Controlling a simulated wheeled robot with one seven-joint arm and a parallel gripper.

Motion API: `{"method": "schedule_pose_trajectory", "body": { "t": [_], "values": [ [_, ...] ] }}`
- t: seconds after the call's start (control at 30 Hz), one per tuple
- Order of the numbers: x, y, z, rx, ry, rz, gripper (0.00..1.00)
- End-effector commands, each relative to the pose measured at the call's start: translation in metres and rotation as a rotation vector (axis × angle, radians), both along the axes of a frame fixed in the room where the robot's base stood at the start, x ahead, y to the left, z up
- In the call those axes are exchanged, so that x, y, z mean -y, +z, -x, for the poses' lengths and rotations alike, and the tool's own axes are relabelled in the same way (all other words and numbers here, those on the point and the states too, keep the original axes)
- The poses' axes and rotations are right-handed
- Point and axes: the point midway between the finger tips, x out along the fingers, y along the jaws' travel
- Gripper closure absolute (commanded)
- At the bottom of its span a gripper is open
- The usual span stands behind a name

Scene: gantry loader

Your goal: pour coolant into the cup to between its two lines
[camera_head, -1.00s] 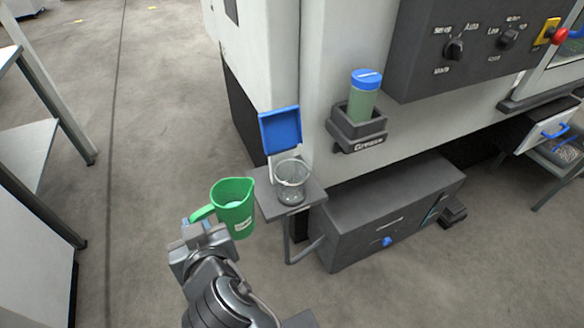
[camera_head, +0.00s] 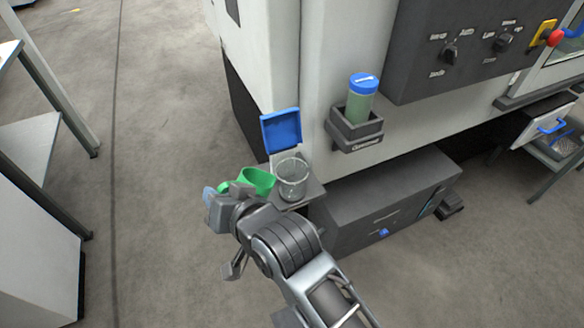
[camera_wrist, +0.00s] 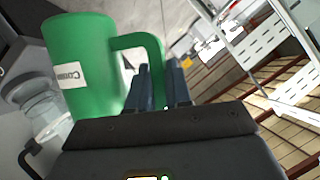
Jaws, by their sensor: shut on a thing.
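A green jug (camera_head: 258,180) with a white label is held at the left of the cup in the head view, mostly hidden behind my wrist. In the wrist view the jug (camera_wrist: 88,75) fills the left side, its handle between the fingers. My gripper (camera_wrist: 160,88) is shut on the jug's handle. The clear glass cup (camera_head: 291,180) stands upright on a small grey shelf (camera_head: 312,190). The cup also shows in part in the wrist view (camera_wrist: 42,108), beside the jug. The cup's lines and the liquid in the jug cannot be made out.
A raised blue flap (camera_head: 281,129) stands behind the cup against the machine. A green bottle with a blue cap (camera_head: 361,98) sits in a dark holder (camera_head: 355,132) on the machine wall. A dark box (camera_head: 385,200) lies below.

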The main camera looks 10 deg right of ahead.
Motion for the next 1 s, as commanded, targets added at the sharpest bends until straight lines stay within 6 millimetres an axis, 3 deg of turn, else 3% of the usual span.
{"method": "schedule_pose_trajectory", "body": {
  "t": [0.5,1.0],
  "values": [
    [0.018,0.035,-0.011,-0.145,-0.001,-0.244,1.00],
    [0.023,0.046,-0.014,-0.196,-0.001,-0.327,1.00]
  ]
}}
